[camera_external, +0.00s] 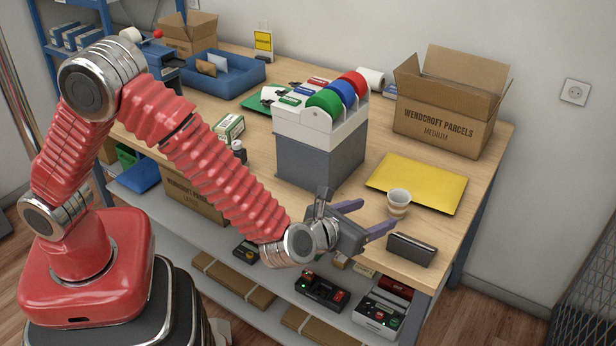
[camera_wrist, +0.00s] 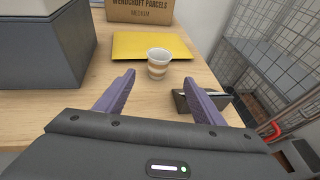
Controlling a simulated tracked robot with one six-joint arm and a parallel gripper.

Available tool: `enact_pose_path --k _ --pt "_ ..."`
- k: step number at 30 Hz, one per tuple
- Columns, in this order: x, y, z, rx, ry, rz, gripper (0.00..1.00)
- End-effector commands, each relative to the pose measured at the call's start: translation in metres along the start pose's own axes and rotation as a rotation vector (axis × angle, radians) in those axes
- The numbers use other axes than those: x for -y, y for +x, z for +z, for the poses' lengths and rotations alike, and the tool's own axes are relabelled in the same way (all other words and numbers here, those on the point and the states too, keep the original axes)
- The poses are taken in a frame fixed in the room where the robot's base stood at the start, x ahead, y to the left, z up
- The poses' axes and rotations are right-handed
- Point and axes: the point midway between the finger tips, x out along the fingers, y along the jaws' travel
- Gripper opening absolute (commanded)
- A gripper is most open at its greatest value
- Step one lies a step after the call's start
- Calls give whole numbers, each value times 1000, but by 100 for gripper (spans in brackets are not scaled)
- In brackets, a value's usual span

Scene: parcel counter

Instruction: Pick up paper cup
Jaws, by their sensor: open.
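The paper cup (camera_external: 398,201) stands upright on the wooden counter, at the near edge of a yellow envelope. It is white at the top with brownish bands lower down. In the wrist view the cup (camera_wrist: 158,64) is ahead of my gripper, a little above the middle of the gap between the fingers. My gripper (camera_external: 372,219) is open, with its two purple fingers pointing toward the cup. In the wrist view nothing lies between the fingertips (camera_wrist: 158,82), and the cup is beyond them.
A yellow envelope (camera_external: 420,180) lies behind the cup. A dark box-like object (camera_external: 411,249) sits close to the right finger. A grey and white tape dispenser (camera_external: 318,140) stands to the left. An open carton (camera_external: 445,115) is at the back. The counter's front edge is near.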

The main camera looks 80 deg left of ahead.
Motion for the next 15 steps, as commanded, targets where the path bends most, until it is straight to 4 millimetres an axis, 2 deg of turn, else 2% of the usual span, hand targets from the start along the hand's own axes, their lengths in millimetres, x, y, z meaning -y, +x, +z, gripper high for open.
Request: enact_pose_path --k 12,15 --pt "-2 63 0 0 -2 3 62" --pt "-1 73 0 0 0 1 62"
